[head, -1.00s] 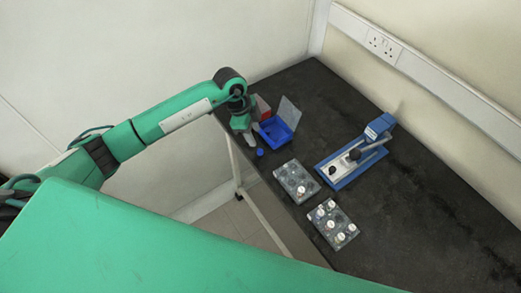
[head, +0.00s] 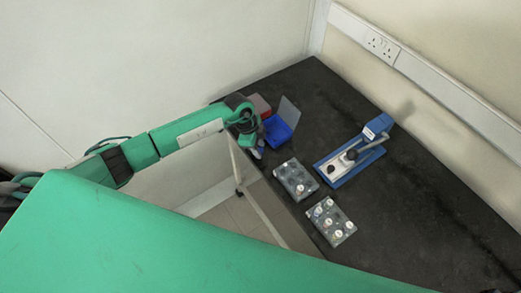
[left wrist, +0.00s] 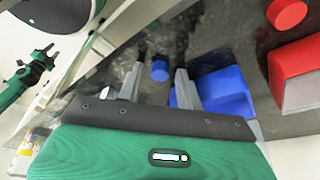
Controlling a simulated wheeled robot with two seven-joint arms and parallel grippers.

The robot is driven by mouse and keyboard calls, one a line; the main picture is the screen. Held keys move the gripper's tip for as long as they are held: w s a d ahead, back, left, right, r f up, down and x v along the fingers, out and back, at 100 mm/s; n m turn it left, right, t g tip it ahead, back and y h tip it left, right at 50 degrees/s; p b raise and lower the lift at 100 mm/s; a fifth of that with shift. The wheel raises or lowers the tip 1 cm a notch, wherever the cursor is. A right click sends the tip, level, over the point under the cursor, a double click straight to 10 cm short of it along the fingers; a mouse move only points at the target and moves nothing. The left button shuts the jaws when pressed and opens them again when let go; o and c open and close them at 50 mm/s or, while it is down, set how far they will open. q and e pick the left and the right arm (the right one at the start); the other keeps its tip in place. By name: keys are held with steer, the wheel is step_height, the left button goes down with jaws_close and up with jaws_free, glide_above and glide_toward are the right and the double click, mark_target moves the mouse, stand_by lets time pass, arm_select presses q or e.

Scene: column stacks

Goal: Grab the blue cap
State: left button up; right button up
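The blue cap (left wrist: 160,70) is a small round piece on the dark table top, seen between the two fingers of my left gripper (left wrist: 161,58) in the left wrist view. The fingers are apart, with a gap on both sides of the cap. In the head view my left gripper (head: 256,150) is over the table's left edge, and the cap there is mostly hidden by it. A green arm with a dark gripper, likely my right one (left wrist: 40,60), shows small at the left of the wrist view; its finger state is unclear.
A blue open box (head: 279,130) with a clear lid and a red box (head: 261,106) stand close beside the left gripper. Two clear trays (head: 296,180) (head: 331,221) with round pieces lie nearer. A blue-based press (head: 353,158) stands right of them. The table's right part is bare.

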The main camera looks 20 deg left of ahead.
arm_select(q)
jaws_close()
